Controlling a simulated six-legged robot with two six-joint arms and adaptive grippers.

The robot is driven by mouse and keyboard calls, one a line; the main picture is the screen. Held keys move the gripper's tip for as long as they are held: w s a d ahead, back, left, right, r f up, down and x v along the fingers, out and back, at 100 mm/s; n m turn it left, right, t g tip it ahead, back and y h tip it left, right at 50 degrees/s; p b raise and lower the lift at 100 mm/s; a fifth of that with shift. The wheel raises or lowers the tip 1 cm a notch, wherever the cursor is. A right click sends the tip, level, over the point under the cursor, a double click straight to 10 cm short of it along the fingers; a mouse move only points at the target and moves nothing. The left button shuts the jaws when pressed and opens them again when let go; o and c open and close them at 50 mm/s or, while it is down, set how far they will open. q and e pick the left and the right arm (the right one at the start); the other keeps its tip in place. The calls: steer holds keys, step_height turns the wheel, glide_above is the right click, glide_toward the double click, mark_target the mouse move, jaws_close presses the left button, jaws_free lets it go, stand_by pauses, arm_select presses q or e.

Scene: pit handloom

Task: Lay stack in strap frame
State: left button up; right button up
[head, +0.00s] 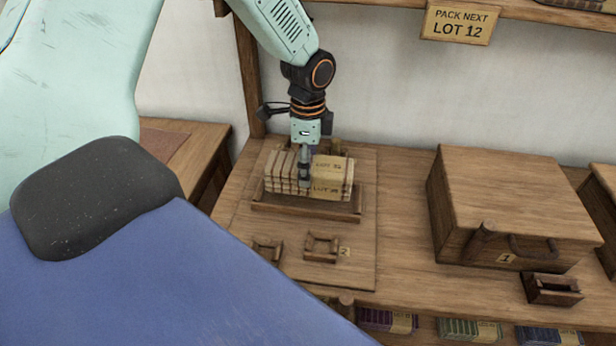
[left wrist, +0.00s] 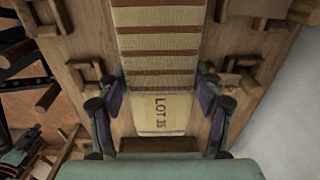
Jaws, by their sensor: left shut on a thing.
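My left gripper (head: 304,178) points down at the stack (head: 331,172). The stack is a pale tan block of folded striped layers with a band marked LOT. In the left wrist view the band (left wrist: 160,113) reads LOT 35, and my left gripper (left wrist: 163,80) has one finger on each side of the stack, shut on it. A low wooden frame (head: 305,210) with a raised front rim lies directly under the stack. I cannot tell whether the stack rests on its floor or hangs just above. My right gripper is not in view.
Small wooden holders, one (head: 320,247) beside a tag marked 2, stand in front on the board (head: 352,270). A wooden chest (head: 510,205) marked 1 and a small open box (head: 551,289) stand to the right. Bench between is clear. A sign (head: 457,22) reads PACK NEXT LOT 12.

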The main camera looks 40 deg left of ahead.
arm_select(q)
step_height(320, 180, down, 3)
steer(key=shift+f+b, duration=0.2)
steer(key=shift+b, duration=0.15)
steer(key=shift+w+f, duration=0.1)
steer(key=shift+w, duration=0.05)
steer(key=shift+f, duration=0.15)
steer(key=o, duration=1.2)
steer(key=shift+o, duration=0.2)
step_height(320, 180, up, 12)
steer(key=shift+r+p, duration=0.15)
steer(key=shift+p, duration=1.05)
